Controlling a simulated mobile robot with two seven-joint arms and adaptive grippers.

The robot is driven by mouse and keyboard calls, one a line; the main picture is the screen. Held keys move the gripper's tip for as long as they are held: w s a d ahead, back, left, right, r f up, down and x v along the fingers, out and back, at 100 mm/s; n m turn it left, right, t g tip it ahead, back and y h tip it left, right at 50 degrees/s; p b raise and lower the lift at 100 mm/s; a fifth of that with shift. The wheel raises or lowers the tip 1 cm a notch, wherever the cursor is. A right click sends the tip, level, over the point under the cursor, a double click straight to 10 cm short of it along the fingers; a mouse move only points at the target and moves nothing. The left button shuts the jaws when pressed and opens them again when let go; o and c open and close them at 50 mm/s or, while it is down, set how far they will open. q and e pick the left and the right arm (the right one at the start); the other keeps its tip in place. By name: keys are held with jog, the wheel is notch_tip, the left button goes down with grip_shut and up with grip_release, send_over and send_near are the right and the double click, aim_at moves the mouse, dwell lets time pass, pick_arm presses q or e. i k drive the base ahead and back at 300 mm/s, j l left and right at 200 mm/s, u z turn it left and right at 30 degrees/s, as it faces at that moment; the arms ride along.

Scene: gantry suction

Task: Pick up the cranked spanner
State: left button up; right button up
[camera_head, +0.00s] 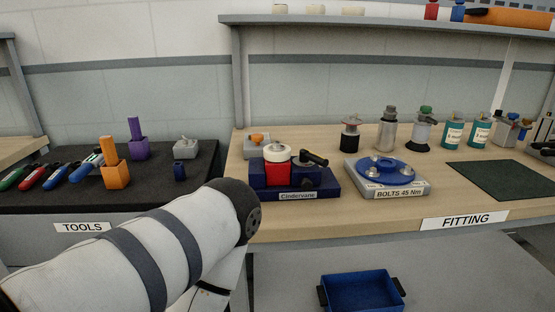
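I cannot make out the cranked spanner for certain. Several slim tools with coloured handles lie on the dark mat of the left bench: a green one (14,177), a red one (36,176) and blue ones (84,170). Their far ends are small or hidden behind the orange block (115,175), so I cannot tell whether one is the spanner. A white and grey arm link of mine comes in from the lower left and bends down near the middle. Neither gripper shows.
The TOOLS bench (120,200) also bears a purple block (138,149) and a grey block (186,149). The FITTING bench (310,229) holds a blue Cindervane unit (325,184), a bolt plate (400,182) and several valves and bottles. A blue crate (362,292) sits below.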

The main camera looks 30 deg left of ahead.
aim_at(37, 175)
jog(key=u, duration=2.45)
jog(key=i+j+z, duration=0.45)
jog(key=i+l, duration=0.1)
